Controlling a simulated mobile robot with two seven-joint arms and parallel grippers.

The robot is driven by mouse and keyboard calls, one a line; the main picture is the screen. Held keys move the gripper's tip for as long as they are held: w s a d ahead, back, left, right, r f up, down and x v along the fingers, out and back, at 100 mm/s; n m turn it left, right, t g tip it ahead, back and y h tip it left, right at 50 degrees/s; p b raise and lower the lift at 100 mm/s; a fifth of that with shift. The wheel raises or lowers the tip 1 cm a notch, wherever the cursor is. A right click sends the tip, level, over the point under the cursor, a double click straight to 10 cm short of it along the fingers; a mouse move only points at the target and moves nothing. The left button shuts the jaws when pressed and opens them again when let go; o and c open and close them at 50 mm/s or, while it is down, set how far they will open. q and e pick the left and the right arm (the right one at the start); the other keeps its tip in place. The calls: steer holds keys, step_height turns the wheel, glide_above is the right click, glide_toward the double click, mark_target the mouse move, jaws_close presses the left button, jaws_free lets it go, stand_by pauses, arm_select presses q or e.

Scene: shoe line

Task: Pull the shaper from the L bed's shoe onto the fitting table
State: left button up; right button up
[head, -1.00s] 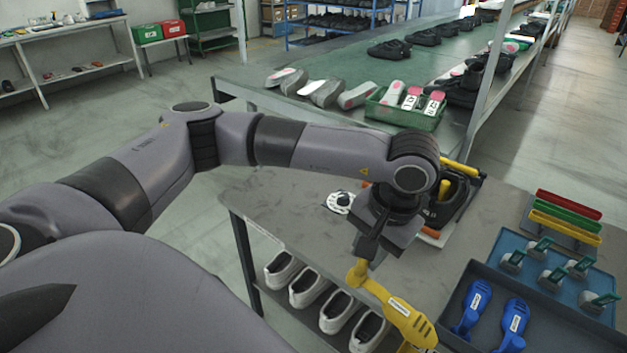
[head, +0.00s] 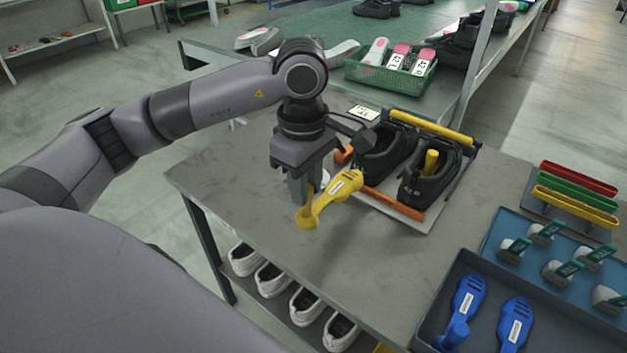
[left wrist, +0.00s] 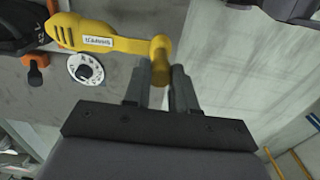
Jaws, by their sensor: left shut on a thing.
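My left gripper (head: 306,200) is shut on the post end of a yellow shaper (head: 338,192) with a white label. The shaper extends to the right, over the grey fitting table (head: 240,180); whether it touches the top I cannot tell. The left wrist view shows the same shaper (left wrist: 105,40) with its post between the fingers (left wrist: 162,82). Two black shoes stand on a bed with orange and yellow bars. The left shoe (head: 378,160) shows no shaper; the right shoe (head: 423,188) has a yellow post (head: 431,162) in it. My right gripper is out of view.
A round white dial (left wrist: 85,69) lies beside the shaper in the wrist view. A dark tray (head: 436,303) with two blue shapers (head: 516,325) and a blue tray (head: 490,243) of grey-green pieces fill the right. The table's left part is clear.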

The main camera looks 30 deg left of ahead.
mark_target(306, 219)
arm_select(q)
steer(key=shift+s+f+b, duration=0.1)
steer(key=shift+f+b, duration=0.3)
steer(key=shift+f, duration=0.25)
step_height(306, 219, down, 4)
steer(key=shift+b, duration=1.25)
steer(key=shift+f+b, duration=1.1)
steer(key=shift+f, duration=1)
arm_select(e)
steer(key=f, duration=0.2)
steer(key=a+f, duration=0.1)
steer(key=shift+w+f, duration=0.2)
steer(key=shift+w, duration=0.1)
arm_select(q)
steer(key=o, duration=1)
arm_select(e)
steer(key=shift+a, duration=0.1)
